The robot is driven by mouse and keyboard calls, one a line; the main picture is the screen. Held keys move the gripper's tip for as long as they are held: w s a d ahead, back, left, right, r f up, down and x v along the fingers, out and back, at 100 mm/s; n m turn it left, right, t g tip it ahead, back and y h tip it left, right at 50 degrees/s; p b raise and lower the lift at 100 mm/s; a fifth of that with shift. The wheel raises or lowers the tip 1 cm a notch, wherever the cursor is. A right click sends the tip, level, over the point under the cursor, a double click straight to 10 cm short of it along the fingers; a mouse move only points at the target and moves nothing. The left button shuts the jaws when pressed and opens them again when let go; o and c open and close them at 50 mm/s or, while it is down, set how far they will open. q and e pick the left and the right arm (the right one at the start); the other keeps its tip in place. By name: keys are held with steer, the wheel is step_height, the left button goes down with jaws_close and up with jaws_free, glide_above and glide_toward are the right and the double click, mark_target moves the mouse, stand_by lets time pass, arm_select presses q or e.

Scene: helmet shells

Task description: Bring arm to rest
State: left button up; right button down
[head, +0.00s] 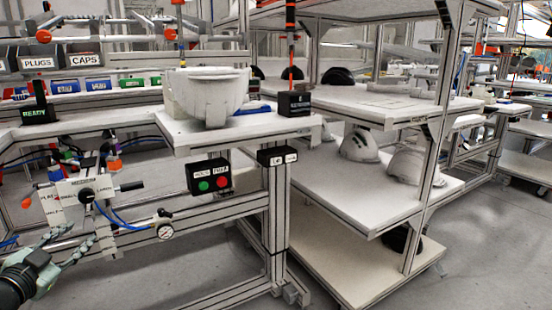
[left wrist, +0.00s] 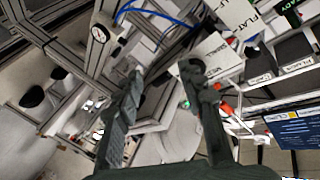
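My left gripper (head: 76,242) is at the lower left of the head view, in front of the workbench frame. In the left wrist view the left gripper (left wrist: 162,70) has its two fingers spread apart with nothing between them. My right gripper is in neither view. A white helmet shell (head: 205,92) sits on the white workbench top (head: 225,135), well above and to the right of the left gripper. More white helmet shells (head: 360,147) lie on the middle shelf of the rack.
A button box (head: 209,177) hangs on the bench front. A shelf rack (head: 375,220) stands to the right. Grey floor is clear at the lower right.

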arm_select(q)
steer(key=s+d+f+n+g+y, duration=0.15)
steer(key=s+f, duration=0.25)
steer(key=f, duration=0.4)
steer(key=s+d+f+n+g+y, duration=0.1)
steer(key=s+d+f+n+g, duration=0.2)
steer(key=f, duration=0.4)
steer(key=s+d+f+g+y, duration=0.1)
steer(key=s+f+g, duration=0.2)
steer(key=s+f, duration=0.4)
steer(key=s+d+f+g+h, duration=0.2)
steer(key=s+d+f+g, duration=0.4)
steer(key=s+d+f, duration=0.6)
steer(key=s+d+n, duration=0.1)
steer(key=s, duration=0.2)
steer(key=shift+d+p, duration=0.35)
steer(key=shift+d, duration=0.05)
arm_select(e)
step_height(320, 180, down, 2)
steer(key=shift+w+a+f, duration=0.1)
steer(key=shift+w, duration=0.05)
arm_select(q)
steer(key=shift+h, duration=0.25)
